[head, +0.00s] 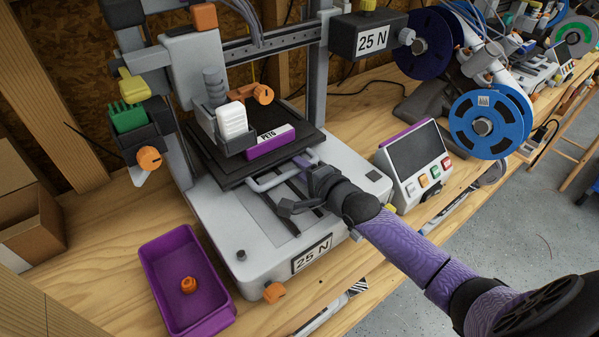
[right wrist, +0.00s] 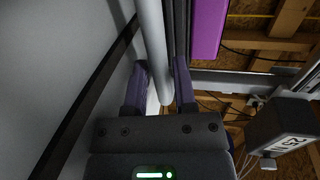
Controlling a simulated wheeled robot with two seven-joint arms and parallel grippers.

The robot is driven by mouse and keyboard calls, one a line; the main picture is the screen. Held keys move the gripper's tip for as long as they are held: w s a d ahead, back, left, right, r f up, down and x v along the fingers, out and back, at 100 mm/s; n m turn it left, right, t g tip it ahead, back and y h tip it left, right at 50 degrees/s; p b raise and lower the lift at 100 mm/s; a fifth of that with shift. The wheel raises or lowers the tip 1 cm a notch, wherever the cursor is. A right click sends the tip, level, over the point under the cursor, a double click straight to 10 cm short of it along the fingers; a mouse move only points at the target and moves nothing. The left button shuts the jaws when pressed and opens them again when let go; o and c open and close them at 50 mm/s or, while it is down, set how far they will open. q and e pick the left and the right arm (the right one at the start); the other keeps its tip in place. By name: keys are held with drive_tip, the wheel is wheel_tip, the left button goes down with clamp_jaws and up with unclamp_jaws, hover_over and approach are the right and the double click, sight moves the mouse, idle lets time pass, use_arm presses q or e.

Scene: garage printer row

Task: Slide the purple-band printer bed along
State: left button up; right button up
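The black printer bed (head: 225,171) sits on the printer in the middle of the head view. A grey bar handle (head: 270,184) sticks out at the bed's front. My right gripper (head: 312,172) is at the handle's right part. In the right wrist view its two purple-grey fingers (right wrist: 160,85) stand close on either side of the bar (right wrist: 152,40), shut on it. My left gripper is not in view.
The light grey printer base (head: 330,224) carries a "25 N" label. A purple bin (head: 155,265) with an orange part stands at front left. A control screen (head: 415,150) stands close to my right arm. An open cardboard box (head: 32,225) is at left.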

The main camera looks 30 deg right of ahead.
drive_tip(key=shift+w+a+f, duration=0.1)
drive_tip(key=shift+w, duration=0.3)
clamp_jaws()
idle(1.2)
